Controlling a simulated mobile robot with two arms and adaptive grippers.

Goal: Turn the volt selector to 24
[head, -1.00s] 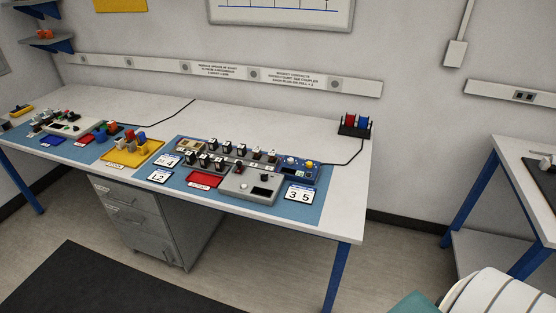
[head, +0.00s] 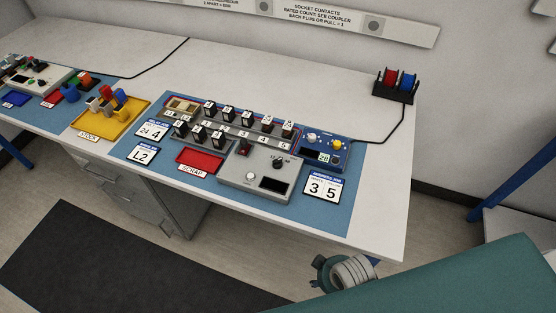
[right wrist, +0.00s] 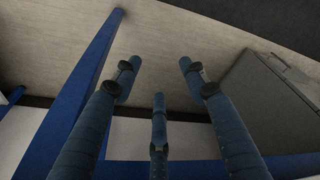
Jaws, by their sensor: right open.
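No dial is legibly marked as the volt selector. A blue unit (head: 305,153) at the back right of the mat has a white knob (head: 311,137), a yellow knob (head: 337,145) and a small lit display (head: 323,158). A grey box (head: 232,169) in front of it has a black knob (head: 277,163), a pale round button (head: 250,176) and a dark screen (head: 272,184). Knob settings are too small to read. My right gripper (right wrist: 160,75) is open and empty in the right wrist view, below the tabletop. My left gripper is out of view.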

